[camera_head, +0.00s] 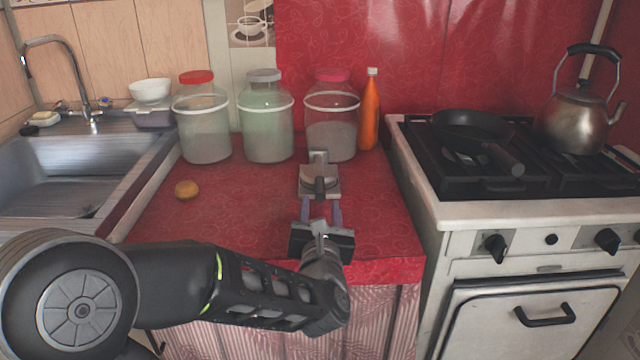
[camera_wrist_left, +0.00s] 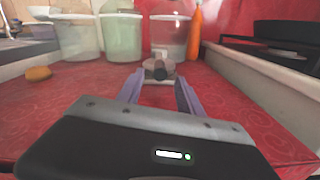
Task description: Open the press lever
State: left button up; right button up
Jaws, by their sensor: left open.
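The press (camera_head: 312,168) is a small pale metal device on the red counter, in front of the right-hand jar. Its lever (camera_head: 319,186) has a dark end that points toward me; it looks low over the press body. In the left wrist view the lever's dark round end (camera_wrist_left: 160,71) faces the camera. My left gripper (camera_head: 321,202) is open, with its two purplish fingers just in front of the press. In the left wrist view the fingers (camera_wrist_left: 158,84) stand either side of the lever's line, with nothing gripped between them. My right gripper is not in view.
Several items line the back of the red counter (camera_head: 240,215): lidded jars (camera_head: 206,135) and an orange bottle (camera_head: 370,112). A round yellow-brown item (camera_head: 187,189) lies at left. A sink (camera_head: 60,180) is left; a stove (camera_head: 420,185) with pan and kettle is right.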

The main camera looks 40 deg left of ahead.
aim_at(320, 178)
pick_arm(q)
jog(key=shift+x, duration=3.95)
jog(key=shift+c, duration=0.3)
grip_shut()
